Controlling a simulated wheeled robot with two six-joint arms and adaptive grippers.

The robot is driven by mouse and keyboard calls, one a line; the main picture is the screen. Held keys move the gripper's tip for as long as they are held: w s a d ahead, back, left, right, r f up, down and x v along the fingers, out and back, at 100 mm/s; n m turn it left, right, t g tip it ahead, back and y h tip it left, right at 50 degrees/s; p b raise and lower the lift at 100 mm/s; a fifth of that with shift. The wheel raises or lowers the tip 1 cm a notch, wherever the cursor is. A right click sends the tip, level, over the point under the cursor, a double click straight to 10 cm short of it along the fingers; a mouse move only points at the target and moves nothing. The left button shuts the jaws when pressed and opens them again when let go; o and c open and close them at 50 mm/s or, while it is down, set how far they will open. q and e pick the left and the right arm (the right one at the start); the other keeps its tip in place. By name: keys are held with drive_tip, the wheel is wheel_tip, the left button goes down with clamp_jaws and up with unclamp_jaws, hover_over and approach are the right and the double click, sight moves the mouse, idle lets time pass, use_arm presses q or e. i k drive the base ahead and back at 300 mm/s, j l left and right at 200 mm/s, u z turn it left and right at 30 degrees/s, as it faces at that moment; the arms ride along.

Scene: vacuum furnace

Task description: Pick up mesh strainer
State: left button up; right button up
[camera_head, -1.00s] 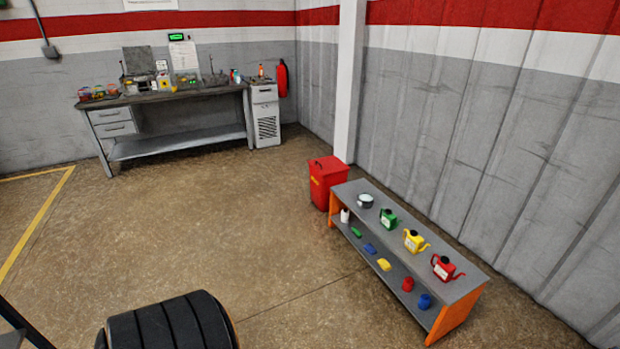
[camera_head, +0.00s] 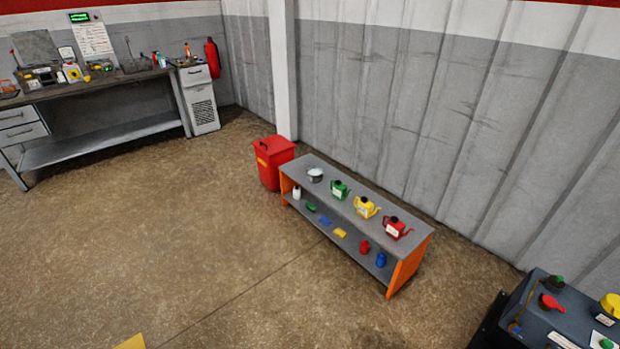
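A small round silvery vessel (camera_head: 315,175), likely the mesh strainer, sits at the far left end of the grey top of a low orange-sided shelf unit (camera_head: 322,174). It is too small to make out any mesh. To its right on the same top stand a green can (camera_head: 340,190), a yellow can (camera_head: 365,207) and a red can (camera_head: 396,228). Neither of my grippers shows in the view.
The lower shelf holds a white bottle (camera_head: 296,192) and several small coloured items. A red bin (camera_head: 272,163) stands at the unit's left end. A workbench (camera_head: 95,145) is at the back left. A dark machine (camera_head: 545,318) is at the lower right.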

sight(557, 281)
drive_tip(key=z, duration=1.85)
drive_tip(key=i+j+z, duration=0.1)
drive_tip(key=z, duration=0.4)
drive_tip(key=i+j+z, duration=0.2)
drive_tip(key=z, duration=0.3)
drive_tip(key=i+j, duration=0.2)
drive_tip(key=j, duration=0.15)
drive_tip(key=i+j+z, duration=0.15)
drive_tip(key=i+j, duration=0.25)
drive_tip(key=j, duration=0.25)
drive_tip(key=i+j+z, duration=0.1)
drive_tip(key=j, duration=0.25)
drive_tip(key=i+j+z, duration=0.1)
drive_tip(key=i+j, duration=0.35)
drive_tip(key=j, duration=0.35)
